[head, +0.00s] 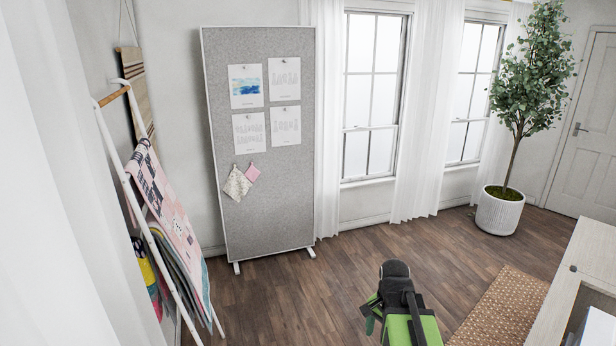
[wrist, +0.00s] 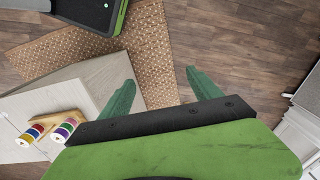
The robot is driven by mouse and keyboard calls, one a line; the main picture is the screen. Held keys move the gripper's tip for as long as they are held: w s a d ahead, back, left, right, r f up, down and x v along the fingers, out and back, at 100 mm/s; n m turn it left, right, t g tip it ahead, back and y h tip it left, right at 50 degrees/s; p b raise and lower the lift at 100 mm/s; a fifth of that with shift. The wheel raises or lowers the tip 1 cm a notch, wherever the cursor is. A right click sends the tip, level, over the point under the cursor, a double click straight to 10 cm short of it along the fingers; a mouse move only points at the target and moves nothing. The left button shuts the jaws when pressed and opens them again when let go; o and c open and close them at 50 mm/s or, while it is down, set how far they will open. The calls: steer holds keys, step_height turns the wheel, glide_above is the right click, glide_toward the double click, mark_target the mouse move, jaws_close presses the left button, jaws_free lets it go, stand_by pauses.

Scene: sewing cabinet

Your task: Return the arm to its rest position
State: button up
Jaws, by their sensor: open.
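My gripper (wrist: 162,92) shows in the wrist view with its two green fingers spread wide apart. Nothing is held between them; only the floor and part of a rug show there, below. In the head view my arm, black and green, is at the bottom centre right, and my gripper (head: 370,314) is partly visible at its left side. The fingertips are hard to make out there. The arm is over the wooden floor (head: 290,300), apart from the furniture.
A woven rug (head: 500,305) lies right of my arm, beside a light cabinet (head: 580,265). Thread spools (wrist: 62,130) stand on a wooden holder in the wrist view. A grey pinboard (head: 260,215), quilt ladder (head: 150,235) and potted tree (head: 500,212) stand farther off. Floor ahead is clear.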

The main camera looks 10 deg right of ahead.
steer(key=s+a+f+n, duration=0.1)
steer(key=a+n, duration=0.9)
steer(key=shift+s+a+f+n+b, duration=0.3)
steer(key=shift+s+n+b, duration=0.1)
steer(key=shift+b, duration=0.05)
